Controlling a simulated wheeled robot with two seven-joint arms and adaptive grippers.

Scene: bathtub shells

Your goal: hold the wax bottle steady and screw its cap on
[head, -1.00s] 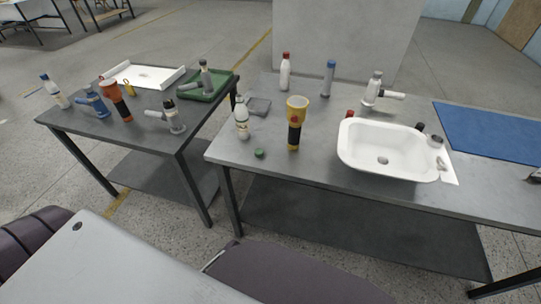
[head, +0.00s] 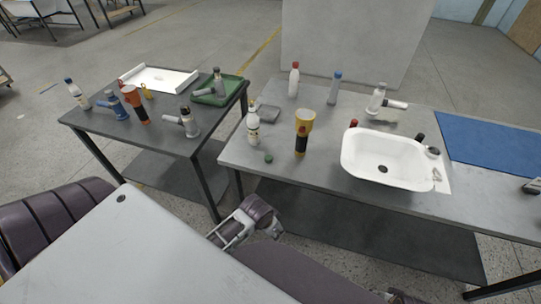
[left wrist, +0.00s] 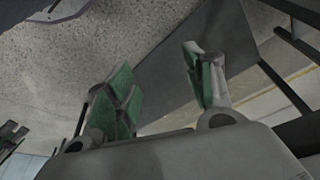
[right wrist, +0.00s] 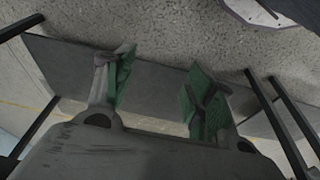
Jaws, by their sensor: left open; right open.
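The wax bottle, which I take to be the white bottle with a yellowish label (head: 252,128), stands upright near the front left of the right-hand table. My left gripper (head: 224,237) is below and in front of the table edge, apart from both. In the left wrist view its green-padded fingers (left wrist: 157,70) are open and empty. My right gripper's fingers (right wrist: 160,66) are open and empty in the right wrist view. Neither wrist view shows the bottle or cap.
A yellow and black flashlight (head: 302,135) stands just right of the bottle. A white basin (head: 350,165) is farther right, beside a blue mat (head: 495,138). The left-hand table (head: 155,133) holds several items.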

